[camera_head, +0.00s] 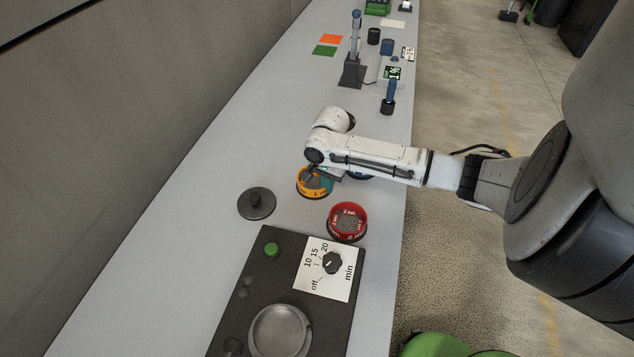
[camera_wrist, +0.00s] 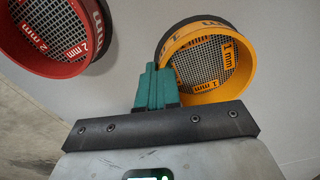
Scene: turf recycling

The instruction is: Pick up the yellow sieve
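The yellow sieve (camera_head: 313,194) is a round orange-yellow ring with a mesh floor, near the middle of the bench in the head view. In the wrist view the yellow sieve (camera_wrist: 210,97) is at the upper right, marked "1 mm". My gripper (camera_wrist: 157,85) has teal fingers close together at the sieve's left rim, and they look shut on its wall. In the head view my gripper (camera_head: 325,174) comes in from the right, and the wrist partly covers the sieve's far side. I cannot tell whether the sieve is clear of the bench.
A red sieve (camera_head: 347,235) stands just in front, also in the wrist view (camera_wrist: 48,67). A dark lid (camera_head: 256,204) lies to the left. A shaker with a dial (camera_head: 333,263) fills the near bench. A blue item behind is mostly hidden by my arm. Bench at left is clear.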

